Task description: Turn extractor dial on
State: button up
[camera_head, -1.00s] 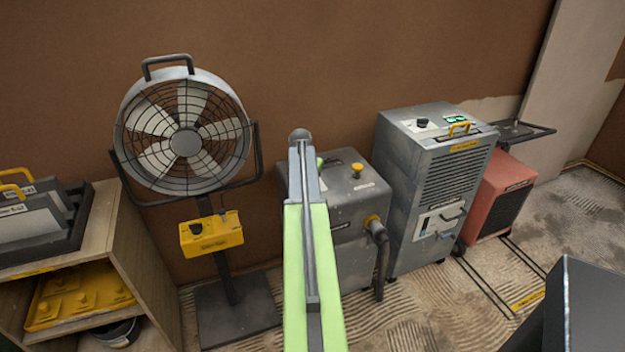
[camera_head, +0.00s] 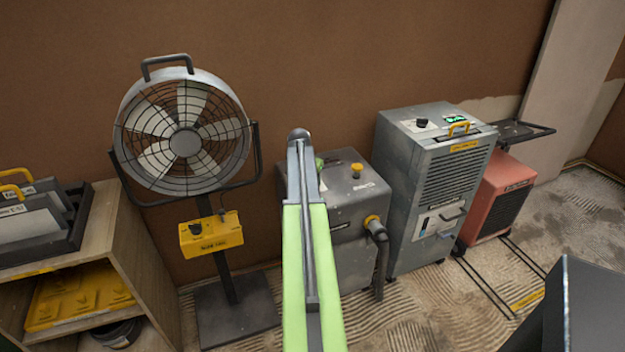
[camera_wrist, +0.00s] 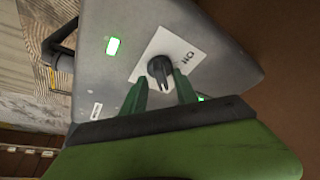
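The extractor is a grey box (camera_head: 357,200) on the floor, in the middle of the head view, behind my arm. Its dial (camera_wrist: 158,67) shows in the wrist view as a dark knob with a pointer on a white plate with lettering, on the grey top. In the head view my arm hides the dial. My gripper (camera_wrist: 160,78) has its two green fingers spread, one on each side of the dial. A gap seems to show between the fingers and the knob; I cannot tell whether either touches it.
A green light (camera_wrist: 113,45) glows on the same top. The extractor has a yellow knob (camera_head: 357,169) and a dark hose (camera_head: 380,250). A fan (camera_head: 184,135) stands left; a grey dehumidifier-like unit (camera_head: 407,185) and a red unit (camera_head: 500,195) stand right. A wooden shelf (camera_head: 145,260) is far left.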

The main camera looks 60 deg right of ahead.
jog(key=shift+a+r+p, duration=0.15)
jog(key=shift+r+p, duration=0.15)
jog(key=p+v, duration=1.5)
jog(key=v, duration=0.1)
jog(key=shift+r, duration=0.35)
